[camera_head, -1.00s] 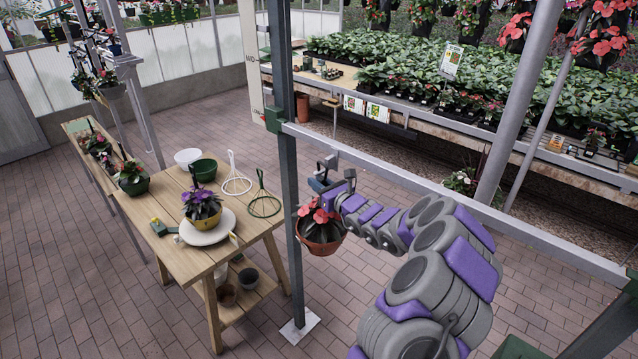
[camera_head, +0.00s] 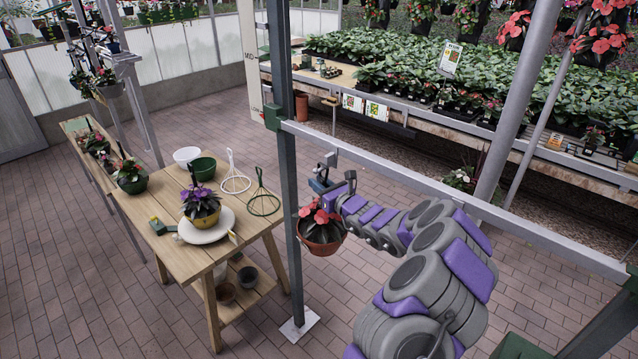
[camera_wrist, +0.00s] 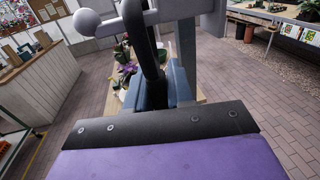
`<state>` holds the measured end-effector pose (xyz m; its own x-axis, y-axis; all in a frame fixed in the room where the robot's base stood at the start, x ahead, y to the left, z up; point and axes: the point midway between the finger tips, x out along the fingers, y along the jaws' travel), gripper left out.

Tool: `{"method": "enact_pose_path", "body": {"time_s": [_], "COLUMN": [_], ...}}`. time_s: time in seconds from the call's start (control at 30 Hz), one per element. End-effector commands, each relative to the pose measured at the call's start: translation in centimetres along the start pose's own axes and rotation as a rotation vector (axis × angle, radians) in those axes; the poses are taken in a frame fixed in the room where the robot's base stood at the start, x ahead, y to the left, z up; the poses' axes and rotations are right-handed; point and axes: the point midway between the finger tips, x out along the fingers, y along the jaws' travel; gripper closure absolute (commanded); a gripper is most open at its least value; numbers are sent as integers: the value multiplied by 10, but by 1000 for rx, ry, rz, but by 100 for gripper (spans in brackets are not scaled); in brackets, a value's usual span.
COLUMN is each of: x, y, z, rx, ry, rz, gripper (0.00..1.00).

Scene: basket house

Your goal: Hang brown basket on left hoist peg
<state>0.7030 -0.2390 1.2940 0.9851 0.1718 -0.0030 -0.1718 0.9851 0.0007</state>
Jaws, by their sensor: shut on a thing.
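The brown basket (camera_head: 322,238) with red flowers hangs upright below my gripper (camera_head: 320,184), close to the green-grey post. In the wrist view, the blue fingers of my gripper (camera_wrist: 157,86) are shut on the basket's dark hanger (camera_wrist: 151,62). The hanger rises beside a grey peg with a round ball end (camera_wrist: 87,21). In the head view, the left hoist peg (camera_head: 329,159) is a small grey fitting by the horizontal bar, just above my gripper. I cannot tell whether the hanger rests on the peg. The basket's bowl is hidden in the wrist view.
The horizontal bar (camera_head: 440,194) runs right from the upright post (camera_head: 285,200). A wooden table (camera_head: 165,240) stands left of the post with a purple-flowered yellow pot (camera_head: 203,212) and wire hangers (camera_head: 263,203). The brick floor around the basket is clear.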

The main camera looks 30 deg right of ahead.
Motion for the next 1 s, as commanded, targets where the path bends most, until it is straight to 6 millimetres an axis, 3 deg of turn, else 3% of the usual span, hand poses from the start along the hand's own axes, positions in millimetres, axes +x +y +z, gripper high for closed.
{"method": "enact_pose_path", "body": {"time_s": [0.43, 0.47, 0.7, 0.77, 1.0], "x": [0, 0, 1, 1, 0], "y": [0, 0, 0, 0, -1], "z": [2, 2, 0, 0, -1], "rx": [-1, -1, 0, 0, 1], "ry": [-4, -4, -1, -1, 1], "rz": [0, 0, 0, 0, 0], "gripper": [100, 76, 53, 49, 49]}}
